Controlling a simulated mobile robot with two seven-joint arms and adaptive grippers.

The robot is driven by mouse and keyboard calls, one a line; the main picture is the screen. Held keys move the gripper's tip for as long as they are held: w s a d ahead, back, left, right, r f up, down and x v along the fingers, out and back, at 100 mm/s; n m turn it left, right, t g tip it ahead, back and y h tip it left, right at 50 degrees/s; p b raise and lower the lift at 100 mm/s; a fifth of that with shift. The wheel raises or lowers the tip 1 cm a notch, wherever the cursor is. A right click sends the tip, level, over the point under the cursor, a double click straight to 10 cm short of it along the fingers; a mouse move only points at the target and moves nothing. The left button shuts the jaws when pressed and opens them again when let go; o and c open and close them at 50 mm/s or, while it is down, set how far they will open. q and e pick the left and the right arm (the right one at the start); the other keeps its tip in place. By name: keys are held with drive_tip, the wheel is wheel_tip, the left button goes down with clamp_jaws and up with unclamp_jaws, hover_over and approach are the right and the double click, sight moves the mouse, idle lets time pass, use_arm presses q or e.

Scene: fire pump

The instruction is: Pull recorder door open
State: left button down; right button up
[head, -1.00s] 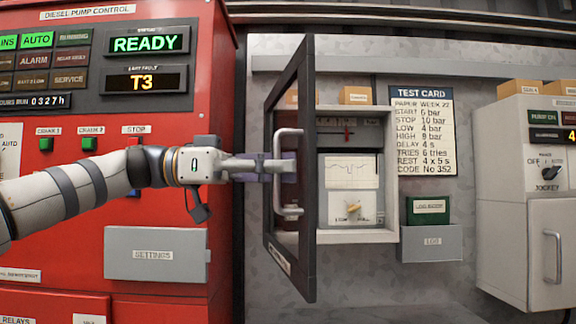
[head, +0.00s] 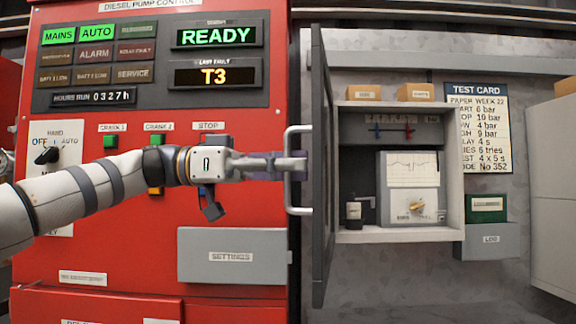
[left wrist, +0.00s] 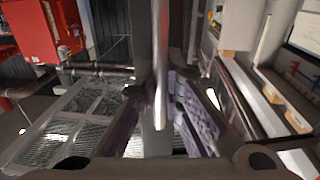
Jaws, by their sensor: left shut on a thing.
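The recorder door (head: 320,170) is a dark framed panel, swung wide open and seen almost edge-on at the left of the recorder box (head: 455,180). Its pale bar handle (head: 290,142) stands on the side facing left. My left gripper (head: 298,165) is shut on the handle at about its middle. In the left wrist view the handle (left wrist: 160,50) runs between the two purple-padded fingers of my left gripper (left wrist: 162,108). Inside the box are a paper chart (head: 413,169) and a tan knob (head: 417,206). My right gripper is not in view.
The red diesel pump control cabinet (head: 240,125) stands behind my left arm, with a grey settings box (head: 233,256) sticking out below. A test card (head: 479,128) and a grey log holder (head: 490,241) are right of the recorder. A grey cabinet (head: 555,190) stands at the far right.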

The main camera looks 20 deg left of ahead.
use_arm(q)
drive_tip(key=shift+a+r, duration=0.1)
drive_tip(key=shift+a, duration=0.15)
drive_tip(key=c, duration=2)
unclamp_jaws()
drive_tip(key=s+a, duration=0.2)
drive_tip(key=a, duration=0.9)
drive_tip(key=shift+a, duration=0.4)
